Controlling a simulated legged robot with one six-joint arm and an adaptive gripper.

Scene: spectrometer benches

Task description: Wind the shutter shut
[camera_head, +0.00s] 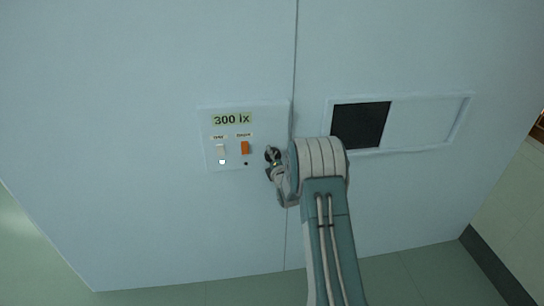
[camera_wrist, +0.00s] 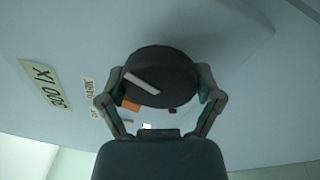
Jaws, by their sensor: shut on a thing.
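My gripper (camera_wrist: 160,82) is shut on a dark round knob (camera_wrist: 165,70) with a pale bar mark on its face. One finger is on each side of the knob. In the head view my gripper (camera_head: 273,162) is at the right end of the control panel, and the arm hides much of it. To the right is a framed shutter window (camera_head: 462,118). Its left part is a dark opening (camera_head: 360,126), and its right part is a pale shutter panel (camera_head: 425,122). My arm covers the lower left corner of the frame.
The control panel (camera_head: 212,160) carries a "300 lx" display (camera_head: 231,119), a white switch (camera_head: 221,149) and an orange switch (camera_head: 245,148). The switches are close to the left of my gripper. The pale wall around them is flat and clear.

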